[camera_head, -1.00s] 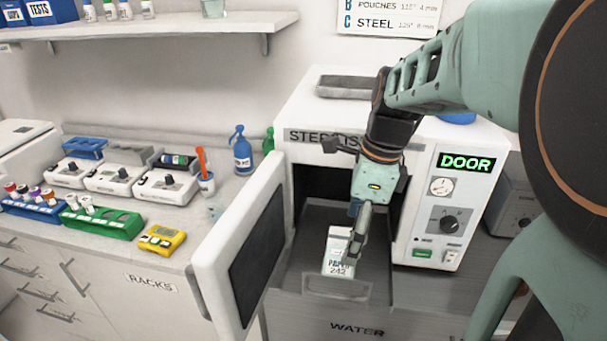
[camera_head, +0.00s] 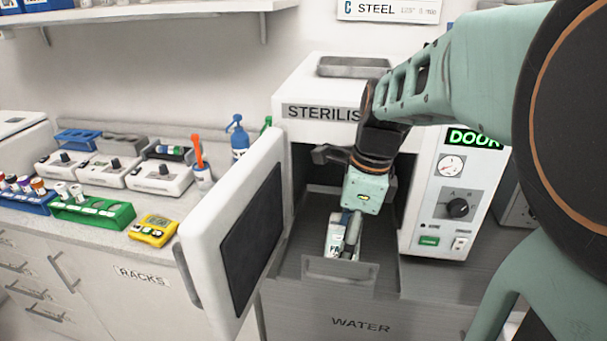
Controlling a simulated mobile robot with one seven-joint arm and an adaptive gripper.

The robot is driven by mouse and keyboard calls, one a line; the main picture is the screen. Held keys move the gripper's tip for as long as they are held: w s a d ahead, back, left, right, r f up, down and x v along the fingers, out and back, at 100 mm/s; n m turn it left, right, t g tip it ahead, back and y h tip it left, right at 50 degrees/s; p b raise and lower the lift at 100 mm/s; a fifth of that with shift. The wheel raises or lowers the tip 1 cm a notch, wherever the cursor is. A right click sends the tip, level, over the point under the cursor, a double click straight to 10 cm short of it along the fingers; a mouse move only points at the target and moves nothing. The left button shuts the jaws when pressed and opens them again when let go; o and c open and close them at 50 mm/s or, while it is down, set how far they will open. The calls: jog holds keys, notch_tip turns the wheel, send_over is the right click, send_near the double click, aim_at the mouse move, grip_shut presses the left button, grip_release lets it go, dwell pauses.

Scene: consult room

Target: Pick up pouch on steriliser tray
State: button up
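The white pouch (camera_head: 334,240) is on the pulled-out grey steriliser tray (camera_head: 338,271), and its dark lettering is partly covered. My gripper (camera_head: 350,245) points down over the tray. Its fingers are at the pouch and hide much of its right side. I cannot tell whether the fingers close on the pouch or stand apart around it. The white steriliser (camera_head: 335,80) has its door (camera_head: 198,245) swung open to the left, and its dark chamber shows behind my gripper.
The open door stands close on the left of the tray. The control panel (camera_head: 456,185) is on the right. On the left counter are a yellow timer (camera_head: 157,231), a green rack (camera_head: 92,213) and a blue bottle (camera_head: 239,138). A grey tray (camera_head: 353,67) lies on top of the steriliser.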

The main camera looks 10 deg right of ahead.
jog(key=c, duration=1.1)
jog(key=shift+r, duration=0.1)
